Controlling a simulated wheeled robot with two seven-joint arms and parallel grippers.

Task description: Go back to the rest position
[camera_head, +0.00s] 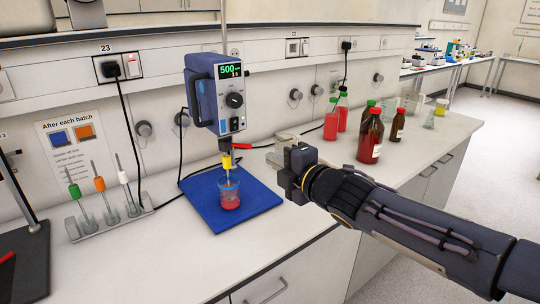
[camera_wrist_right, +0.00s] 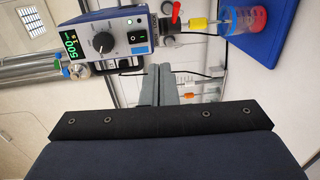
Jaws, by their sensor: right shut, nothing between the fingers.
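My right gripper (camera_head: 283,143) is above the bench, to the right of the blue overhead stirrer (camera_head: 215,95). Its fingers are shut together with nothing between them, as the right wrist view (camera_wrist_right: 160,72) also shows. It is apart from the stirrer and from the beaker of red liquid (camera_head: 229,195). The beaker stands on a blue mat (camera_head: 262,197) under the stirrer, with the yellow-collared shaft (camera_head: 227,161) reaching down into it. The stirrer's display reads about 500 and is lit. My left gripper is not in view.
A rack (camera_head: 107,224) with green, orange and white-topped tools stands left of the mat. A cable runs beside the stirrer. The front bench edge is clear.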

